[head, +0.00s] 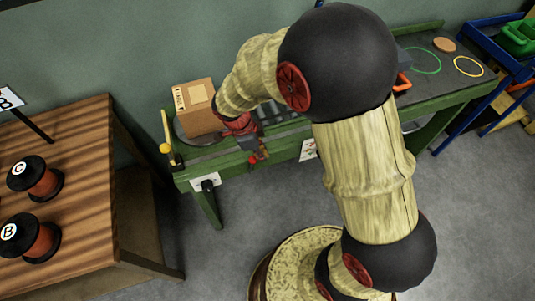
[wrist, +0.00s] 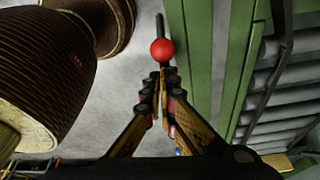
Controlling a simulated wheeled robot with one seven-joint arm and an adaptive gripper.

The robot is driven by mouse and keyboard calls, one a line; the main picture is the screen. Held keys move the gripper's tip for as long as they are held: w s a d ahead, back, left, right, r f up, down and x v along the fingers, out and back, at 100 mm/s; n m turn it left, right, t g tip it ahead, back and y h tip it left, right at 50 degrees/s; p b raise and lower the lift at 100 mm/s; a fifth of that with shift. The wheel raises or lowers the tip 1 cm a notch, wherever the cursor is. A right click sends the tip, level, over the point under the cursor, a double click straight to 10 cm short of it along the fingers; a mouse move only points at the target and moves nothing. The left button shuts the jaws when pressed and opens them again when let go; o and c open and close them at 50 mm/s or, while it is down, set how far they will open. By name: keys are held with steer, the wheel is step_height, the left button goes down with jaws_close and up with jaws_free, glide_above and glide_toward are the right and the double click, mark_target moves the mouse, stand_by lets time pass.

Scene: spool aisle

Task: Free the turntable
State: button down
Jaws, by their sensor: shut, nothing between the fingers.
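The turntable (head: 207,141) is a dark round disc at the left end of the green bench, mostly hidden under a cardboard box (head: 198,107). My gripper (head: 259,152) is low over the bench's front edge, right of the box. In the wrist view my gripper (wrist: 162,78) has its fingers together and holds nothing. A red ball knob (wrist: 162,52) on a dark rod shows just beyond the fingertips. I cannot tell whether they touch it. A yellow stick (head: 166,128) and a yellow ball (head: 165,148) stand left of the turntable.
The green bench (head: 225,160) has rollers (wrist: 275,105) beside the knob. Wooden table (head: 85,150) at left holds spools marked C (head: 40,180) and B (head: 30,238). A blue rack (head: 485,50) with a green bin (head: 518,38) is at right. Grey floor is free in front.

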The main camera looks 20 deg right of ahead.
steer(key=shift+a+r, duration=0.1)
steer(key=shift+a, duration=3.75)
steer(key=shift+s+a+f, duration=0.1)
steer(key=shift+a+f, duration=0.1)
steer(key=shift+a, duration=0.2)
steer(key=shift+d, duration=0.1)
